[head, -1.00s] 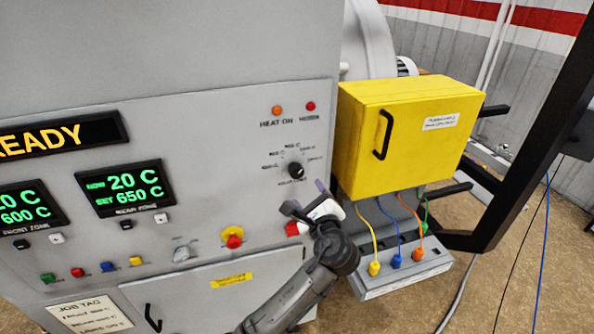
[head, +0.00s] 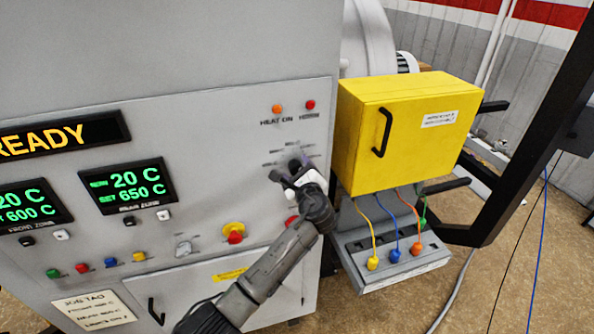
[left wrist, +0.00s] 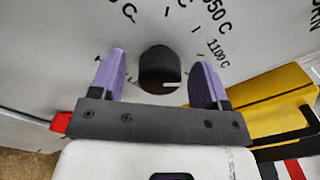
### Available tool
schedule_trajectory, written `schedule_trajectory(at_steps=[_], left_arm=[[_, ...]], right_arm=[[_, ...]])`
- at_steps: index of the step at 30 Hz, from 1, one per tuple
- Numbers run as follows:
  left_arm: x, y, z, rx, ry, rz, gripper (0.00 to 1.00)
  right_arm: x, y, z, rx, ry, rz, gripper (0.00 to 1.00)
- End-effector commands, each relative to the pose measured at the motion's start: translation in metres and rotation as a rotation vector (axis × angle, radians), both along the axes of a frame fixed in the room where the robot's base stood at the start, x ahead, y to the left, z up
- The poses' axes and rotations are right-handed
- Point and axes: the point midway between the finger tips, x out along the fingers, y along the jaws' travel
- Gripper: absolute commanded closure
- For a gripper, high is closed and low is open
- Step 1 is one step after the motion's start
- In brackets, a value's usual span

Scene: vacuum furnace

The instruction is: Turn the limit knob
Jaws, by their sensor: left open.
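The limit knob (left wrist: 159,67) is a black round knob with a white pointer mark, set in a grey panel with a printed temperature scale around it. In the left wrist view it stands between the two purple fingers of my left gripper (left wrist: 158,85). The fingers are open, one on each side, with a visible gap to the knob. In the head view my left gripper (head: 290,170) is up at the dial and largely covers the limit knob (head: 295,164). My right gripper is not in view.
A yellow box (head: 440,125) juts out right of the panel, above a grey socket block (head: 395,262) with coloured plugs and cables. A red-and-yellow button (head: 234,233) is lower left of the gripper. A black frame (head: 520,130) stands at the right.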

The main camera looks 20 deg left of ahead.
Motion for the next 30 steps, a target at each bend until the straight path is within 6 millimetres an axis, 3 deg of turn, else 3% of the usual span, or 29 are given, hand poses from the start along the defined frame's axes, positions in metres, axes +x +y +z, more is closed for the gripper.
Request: schedule_trajectory(at_steps=[3, 18, 30], left_arm=[[0.000, 0.000, 0.000, 0.000, 0.000, 0.000, 0.32], [0.000, 0.000, 0.000, 0.000, 0.000, 0.000, 0.79], [0.000, -0.001, -0.003, -0.082, -0.062, -0.001, 0.80]], right_arm=[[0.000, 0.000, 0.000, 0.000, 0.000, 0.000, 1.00], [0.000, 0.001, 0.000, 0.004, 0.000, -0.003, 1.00], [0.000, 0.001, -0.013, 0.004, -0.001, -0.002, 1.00]])
